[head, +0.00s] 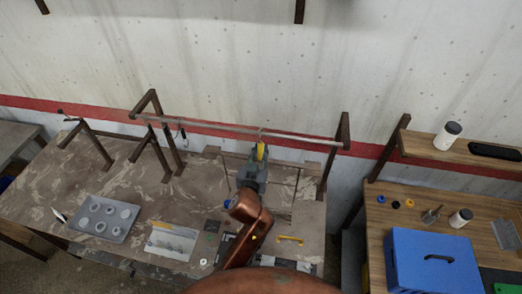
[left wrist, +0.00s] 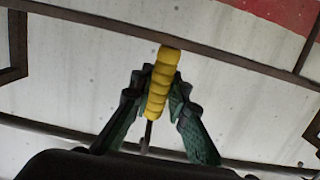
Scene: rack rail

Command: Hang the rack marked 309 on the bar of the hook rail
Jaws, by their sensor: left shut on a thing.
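The hook rail's long grey bar (head: 215,130) runs between dark brown posts above the back of the stone-patterned table. My left gripper (head: 260,160) is raised close to the bar, right of its middle, and is shut on a ribbed yellow handle (head: 261,151). The handle also shows between the two fingers (left wrist: 150,105) in the left wrist view (left wrist: 160,85), its upper end overlapping a brown bar (left wrist: 95,25). A small hook-like piece (head: 262,134) shows at the bar above the handle. I cannot tell whether it bears weight. No mark 309 is readable. My right gripper is not in view.
A grey tray with several round pieces (head: 77,214) and a printed sheet (head: 172,240) lie on the table at left. A small yellow handle (head: 290,239) lies near the front. A blue box (head: 410,262) stands on the wooden table at right.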

